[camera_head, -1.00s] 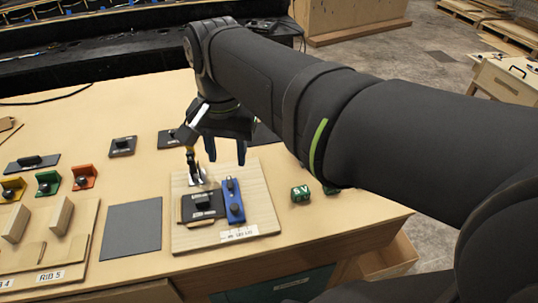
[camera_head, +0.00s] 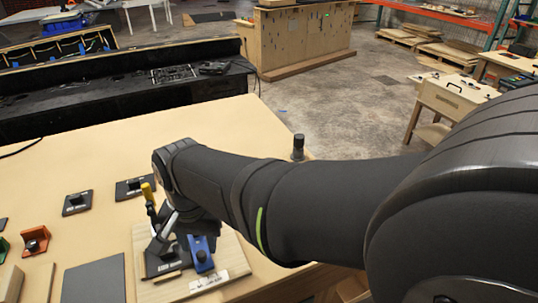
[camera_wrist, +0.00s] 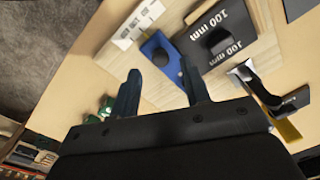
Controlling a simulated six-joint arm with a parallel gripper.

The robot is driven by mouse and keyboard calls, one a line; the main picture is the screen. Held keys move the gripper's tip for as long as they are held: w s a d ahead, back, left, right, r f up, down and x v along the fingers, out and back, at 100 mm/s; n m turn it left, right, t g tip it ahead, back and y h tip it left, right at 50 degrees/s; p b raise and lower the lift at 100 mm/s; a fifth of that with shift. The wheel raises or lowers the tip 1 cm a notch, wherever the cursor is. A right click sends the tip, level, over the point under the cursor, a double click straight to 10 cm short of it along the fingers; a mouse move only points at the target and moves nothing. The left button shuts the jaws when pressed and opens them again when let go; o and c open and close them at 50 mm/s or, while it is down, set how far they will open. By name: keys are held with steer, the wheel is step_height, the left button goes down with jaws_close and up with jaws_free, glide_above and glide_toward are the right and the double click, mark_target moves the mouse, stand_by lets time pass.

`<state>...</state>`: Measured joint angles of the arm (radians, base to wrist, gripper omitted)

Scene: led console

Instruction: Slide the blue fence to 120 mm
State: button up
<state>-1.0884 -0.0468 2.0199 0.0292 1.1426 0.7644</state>
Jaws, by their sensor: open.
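The blue fence (camera_head: 201,255) lies on the pale wooden board (camera_head: 232,265), partly covered by my arm in the head view. In the wrist view the fence (camera_wrist: 160,52) is a blue bar with a dark knob, just beyond my fingertips. My gripper (camera_wrist: 160,78) is open, its two fingers apart and pointing at the fence; I cannot tell whether they touch it. A dark block marked "100 mm" (camera_wrist: 226,52) sits beside the fence. A white scale strip (camera_wrist: 138,22) lies on the board at the fence's other side; its marks are too small to read.
A toggle clamp with a yellow handle (camera_head: 147,191) stands beside the dark block. A grey mat (camera_head: 95,282) lies left of the board. An orange bracket (camera_head: 34,240) and dark blocks (camera_head: 77,203) are farther left. Green objects (camera_wrist: 101,108) show near my left finger.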

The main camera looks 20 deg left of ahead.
mark_target(201, 254)
steer(key=shift+f, duration=1.7)
jaws_close()
